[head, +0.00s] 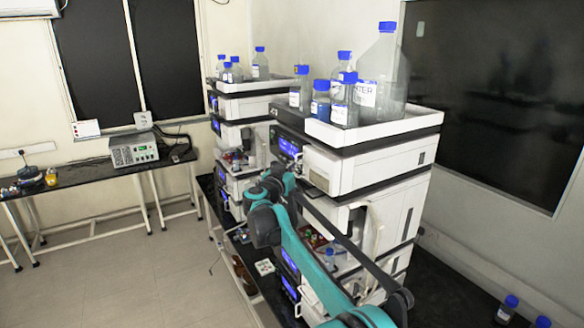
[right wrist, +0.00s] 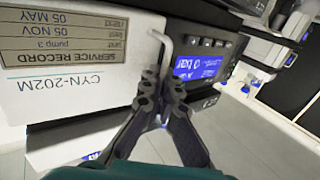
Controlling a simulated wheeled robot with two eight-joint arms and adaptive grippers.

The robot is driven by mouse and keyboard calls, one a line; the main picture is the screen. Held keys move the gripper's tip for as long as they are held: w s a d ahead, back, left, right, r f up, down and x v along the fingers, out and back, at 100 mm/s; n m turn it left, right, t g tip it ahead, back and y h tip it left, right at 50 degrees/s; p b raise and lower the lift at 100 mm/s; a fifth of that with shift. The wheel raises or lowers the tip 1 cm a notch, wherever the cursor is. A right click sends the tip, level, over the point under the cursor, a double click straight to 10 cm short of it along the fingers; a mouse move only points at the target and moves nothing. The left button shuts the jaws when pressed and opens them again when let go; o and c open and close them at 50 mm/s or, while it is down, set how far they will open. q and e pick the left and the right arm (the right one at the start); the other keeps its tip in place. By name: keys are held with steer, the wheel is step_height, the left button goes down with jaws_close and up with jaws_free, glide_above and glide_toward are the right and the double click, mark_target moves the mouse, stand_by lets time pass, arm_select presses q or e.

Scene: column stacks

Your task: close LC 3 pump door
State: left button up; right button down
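The pump 3 door (right wrist: 75,75) is a white panel with a service-record label, upside down in the right wrist view. A thin pale bent handle (right wrist: 166,44) shows at its edge, beside the blue display (right wrist: 200,66). My right gripper (right wrist: 161,84) has its dark fingertips drawn close together, with the end of the handle between them. In the head view my right gripper (head: 293,168) is small and partly hidden at the front of the nearer stack (head: 355,170). The door's opening angle is unclear. My left gripper is not in view.
Blue-capped bottles stand in a white tray (head: 375,127) on top of the nearer stack. A second stack (head: 240,105) stands behind it. A side bench (head: 100,172) holds a grey instrument (head: 134,150). The floor (head: 130,260) at left is clear.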

steer(key=shift+w+d, duration=0.25)
steer(key=shift+w, duration=0.05)
steer(key=shift+r, duration=0.1)
steer(key=c, duration=2)
jaws_free()
steer(key=shift+s+a, duration=0.15)
steer(key=shift+s, duration=0.2)
steer(key=v, duration=1.1)
steer(key=shift+s, duration=0.15)
